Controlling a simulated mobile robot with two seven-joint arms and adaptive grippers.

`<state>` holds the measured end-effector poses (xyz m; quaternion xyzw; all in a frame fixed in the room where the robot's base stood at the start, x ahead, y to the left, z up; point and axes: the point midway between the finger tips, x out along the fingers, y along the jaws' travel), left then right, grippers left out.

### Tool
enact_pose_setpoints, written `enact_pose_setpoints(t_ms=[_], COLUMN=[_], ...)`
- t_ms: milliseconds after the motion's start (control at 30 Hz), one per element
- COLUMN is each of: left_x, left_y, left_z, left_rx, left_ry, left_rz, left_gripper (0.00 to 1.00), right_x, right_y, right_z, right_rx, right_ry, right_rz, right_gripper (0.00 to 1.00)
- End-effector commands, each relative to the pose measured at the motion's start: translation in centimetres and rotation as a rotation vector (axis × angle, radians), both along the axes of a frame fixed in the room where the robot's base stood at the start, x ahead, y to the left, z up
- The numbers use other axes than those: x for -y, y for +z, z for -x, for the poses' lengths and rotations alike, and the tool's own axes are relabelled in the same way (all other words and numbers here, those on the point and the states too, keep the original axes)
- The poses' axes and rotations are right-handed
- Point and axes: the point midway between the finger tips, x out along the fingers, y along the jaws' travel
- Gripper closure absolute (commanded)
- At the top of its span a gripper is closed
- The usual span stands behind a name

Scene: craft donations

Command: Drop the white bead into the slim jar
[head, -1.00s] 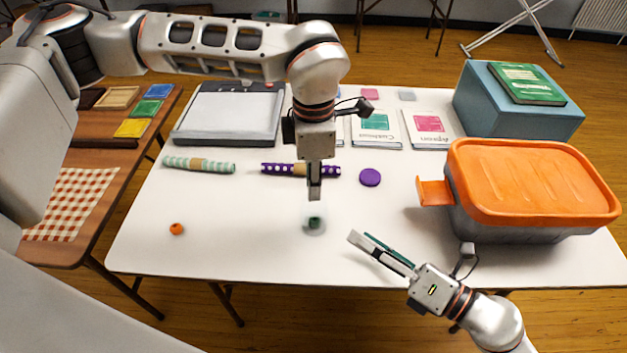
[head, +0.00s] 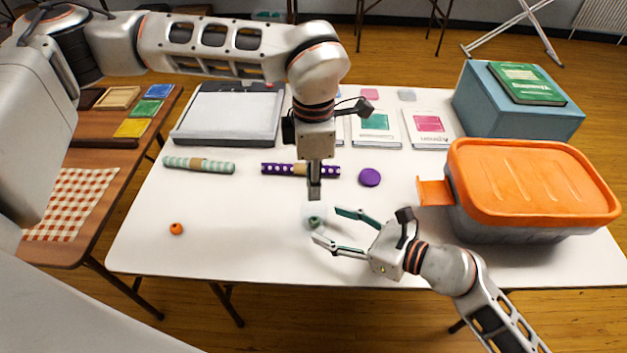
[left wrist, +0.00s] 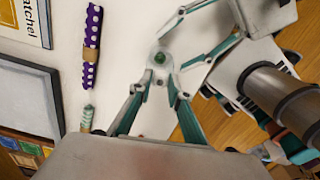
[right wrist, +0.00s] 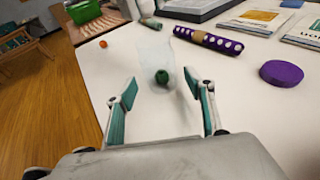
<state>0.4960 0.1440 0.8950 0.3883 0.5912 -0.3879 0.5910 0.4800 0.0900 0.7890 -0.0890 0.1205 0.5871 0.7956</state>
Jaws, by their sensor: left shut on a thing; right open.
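The slim jar (right wrist: 152,58) is clear and stands upright on the white table with a green bead (right wrist: 162,76) inside. The jar is faint in the head view, around the green bead (head: 314,222). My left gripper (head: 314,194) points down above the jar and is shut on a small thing. In the left wrist view, a pale spot shows between its fingertips (left wrist: 157,84); the white bead is mostly hidden there. My right gripper (head: 327,224) is open and low at the table's front, its fingers spread toward the jar from the right. The jar also shows ahead of its fingertips (right wrist: 161,87).
An orange bead (head: 176,229) lies at the left of the table (head: 250,250). A purple disc (head: 370,177) and a dotted purple roll (head: 272,169) lie behind the jar. A grey bin with an orange lid (head: 530,185) takes up the right side.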

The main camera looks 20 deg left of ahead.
Motion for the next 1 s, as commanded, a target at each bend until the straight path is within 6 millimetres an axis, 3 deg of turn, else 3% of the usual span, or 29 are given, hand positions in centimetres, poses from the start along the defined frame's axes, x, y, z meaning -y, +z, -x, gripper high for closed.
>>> enact_pose_setpoints(t_ms=[333,767,800,900,1000], left_x=[0.0,0.0,0.0,0.0,0.0], left_y=[0.0,0.0,0.0,0.0,0.0], left_z=[0.0,0.0,0.0,0.0,0.0], left_rx=[0.0,0.0,0.0,0.0,0.0], left_ry=[0.0,0.0,0.0,0.0,0.0], left_rz=[0.0,0.0,0.0,0.0,0.0], left_gripper=[0.89,0.89,0.89,0.89,0.89], right_x=[-3.5,-4.2,-4.2,-4.2,-4.2], right_y=[-1.0,-1.3,-1.3,-1.3,-1.3], right_z=[-1.1,-1.3,-1.3,-1.3,-1.3], right_rx=[0.0,0.001,0.001,0.001,0.001], right_ry=[0.0,-0.001,-0.001,-0.001,-0.001], right_rz=[-0.001,-0.001,-0.001,-0.001,-0.001], right_gripper=[0.47,0.47,0.49,0.72,0.72])
